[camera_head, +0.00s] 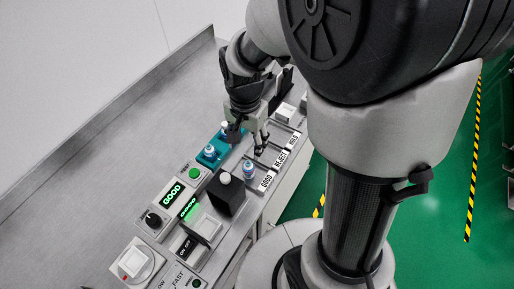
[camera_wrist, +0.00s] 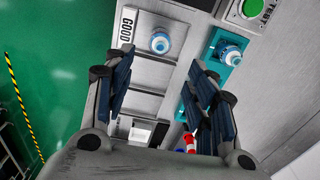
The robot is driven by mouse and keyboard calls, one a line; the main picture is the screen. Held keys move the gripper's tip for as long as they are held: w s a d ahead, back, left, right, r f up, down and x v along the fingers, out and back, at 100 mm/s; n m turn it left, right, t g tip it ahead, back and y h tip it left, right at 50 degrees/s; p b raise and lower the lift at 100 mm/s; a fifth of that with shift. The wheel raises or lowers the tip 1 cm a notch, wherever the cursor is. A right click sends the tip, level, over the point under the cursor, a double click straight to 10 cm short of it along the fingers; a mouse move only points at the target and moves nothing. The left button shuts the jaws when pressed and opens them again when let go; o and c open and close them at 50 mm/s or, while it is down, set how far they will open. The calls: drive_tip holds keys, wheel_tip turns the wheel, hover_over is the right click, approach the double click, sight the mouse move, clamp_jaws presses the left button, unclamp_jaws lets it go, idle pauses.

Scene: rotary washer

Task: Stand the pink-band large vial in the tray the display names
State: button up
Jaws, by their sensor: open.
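The display (camera_head: 172,195) reads GOOD in green. A vial (camera_head: 249,168) with a blue and white top stands in the tray slot beside the GOOD label (camera_head: 266,181); in the wrist view this vial (camera_wrist: 160,42) is seen from above, apart from the fingers. Its band colour is too small to tell. My gripper (camera_head: 259,145) is open and empty above the tray row; in the wrist view its fingers (camera_wrist: 160,65) are spread wide. The REJECT (camera_head: 280,160) and HOLD (camera_head: 293,138) labels mark the other trays.
A teal rack (camera_head: 219,147) beside the trays holds a blue-and-white vial (camera_head: 209,151). A black block (camera_head: 226,195) with a white knob stands near the GOOD tray. A green button (camera_head: 194,173) and a black dial (camera_head: 153,220) are on the panel. The bench behind is clear.

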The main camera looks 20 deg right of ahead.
drive_tip(key=s+r+n+t, duration=0.4)
drive_tip(key=s+r+n, duration=0.6)
drive_tip(key=s+r, duration=0.4)
drive_tip(key=shift+s+r, duration=0.4)
drive_tip(key=shift+r, duration=0.05)
idle(0.4)
